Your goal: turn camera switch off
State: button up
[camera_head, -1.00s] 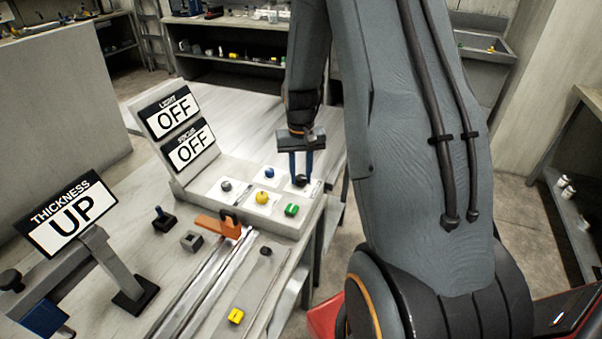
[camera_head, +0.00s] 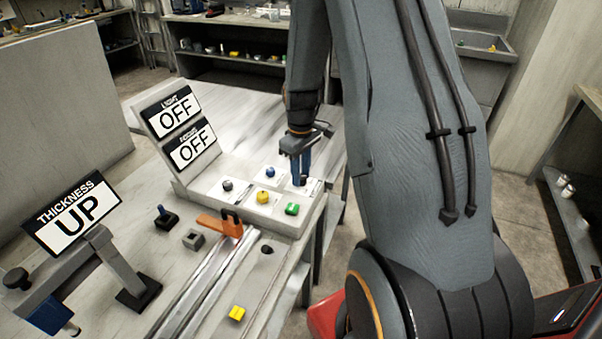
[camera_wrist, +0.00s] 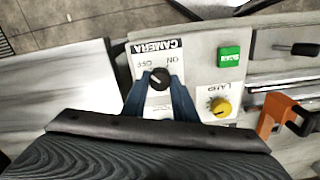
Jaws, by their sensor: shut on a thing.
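The camera switch is a round black knob (camera_wrist: 159,79) on a white plate (camera_wrist: 152,47) lettered CAMERA, with OFF and ON marks that read upside down in the wrist view. My gripper (camera_wrist: 157,84) has one blue finger on each side of the knob and is shut on it. In the head view my gripper (camera_head: 301,176) reaches down to the back right plate of the control panel. The knob is mostly hidden there by the fingers. I cannot tell clearly which mark the knob points to.
The panel (camera_head: 230,205) also carries a yellow knob (camera_head: 263,197), a green button (camera_head: 292,209), a blue knob (camera_head: 269,171) and a black knob (camera_head: 227,185). Two signs (camera_head: 193,145) behind read OFF. An orange clamp (camera_head: 220,224) stands in front.

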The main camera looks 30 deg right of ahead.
dwell(0.4)
jog(key=o, duration=1)
jog(key=shift+o, duration=0.2)
jog(key=shift+r, duration=0.15)
jog(key=shift+r+b, duration=1.1)
jog(key=shift+r, duration=2.7)
jog(key=s+a+r+m+t+b, duration=0.1)
jog(key=s+a+m, duration=0.3)
jog(key=s+a, duration=1.1)
jog(key=shift+b, duration=0.45)
